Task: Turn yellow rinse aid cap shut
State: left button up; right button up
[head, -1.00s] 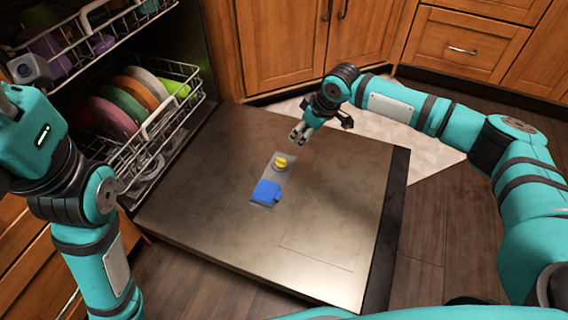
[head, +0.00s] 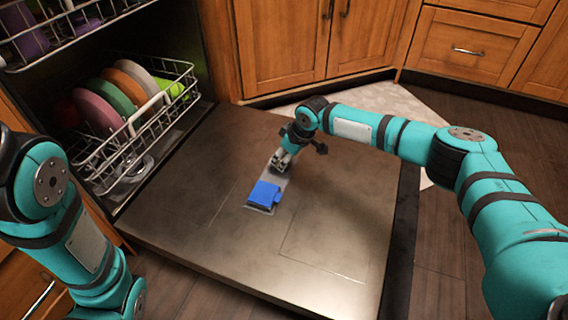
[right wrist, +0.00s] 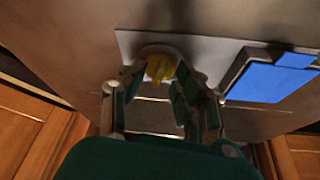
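The yellow rinse aid cap (right wrist: 160,68) sits on a grey dispenser plate (right wrist: 135,45) in the dishwasher's open door. In the right wrist view my right gripper (right wrist: 158,80) has its fingers spread on either side of the cap, with the cap's yellow grip between the fingertips. Firm contact with it does not show. In the head view my right gripper (head: 279,163) is down at the door and hides the cap. My left arm shows at the lower left of the head view, but its gripper is out of the picture.
A blue dispenser lid (head: 264,193) lies beside the cap on the same plate; it also shows in the right wrist view (right wrist: 270,82). The dishwasher door (head: 330,220) is otherwise bare. A rack (head: 150,125) with several plates stands at the left. Wooden cabinets (head: 285,45) stand behind.

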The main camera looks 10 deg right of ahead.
jog(key=shift+c, duration=0.4)
grip_shut()
